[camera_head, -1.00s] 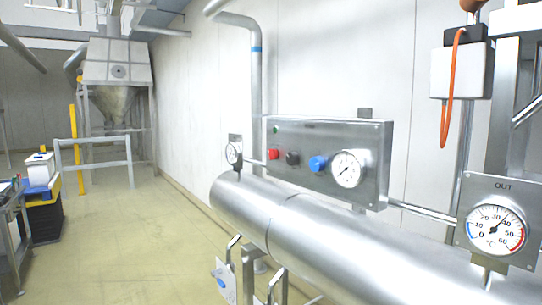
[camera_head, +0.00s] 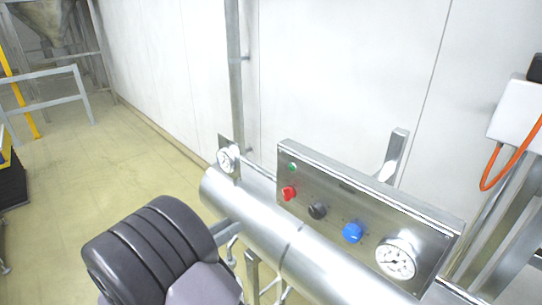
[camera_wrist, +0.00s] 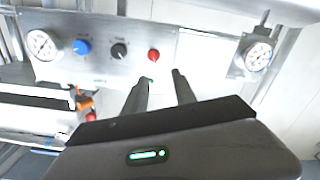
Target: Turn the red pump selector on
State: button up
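The red selector (camera_head: 289,192) is a small red knob near the left end of the steel control panel (camera_head: 330,176). A green lamp (camera_head: 292,167) sits just above it, and a black knob (camera_head: 317,211) and a blue knob (camera_head: 353,232) are to its right. One fingertip partly overlaps the green lamp. Which way the selector points is too small to tell.
A round gauge (camera_head: 396,258) is at the panel's right end and a smaller gauge (camera_head: 227,159) stands to its left. A steel pipe (camera_head: 318,262) runs below the panel. A pale wall (camera_head: 330,70) is behind. Open floor (camera_head: 95,180) lies left.

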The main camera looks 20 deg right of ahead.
jog(key=p, duration=0.1)
send_near(284, 196)
jog(key=p+x, duration=0.2)
jog(key=x, duration=0.5)
jog(key=shift+d+r, duration=0.15)
jog(key=shift+d, duration=0.2)
jog(key=shift+w+d, duration=0.35)
jog(key=shift+s, duration=0.1)
jog(key=shift+c, duration=0.4)
grip_shut()
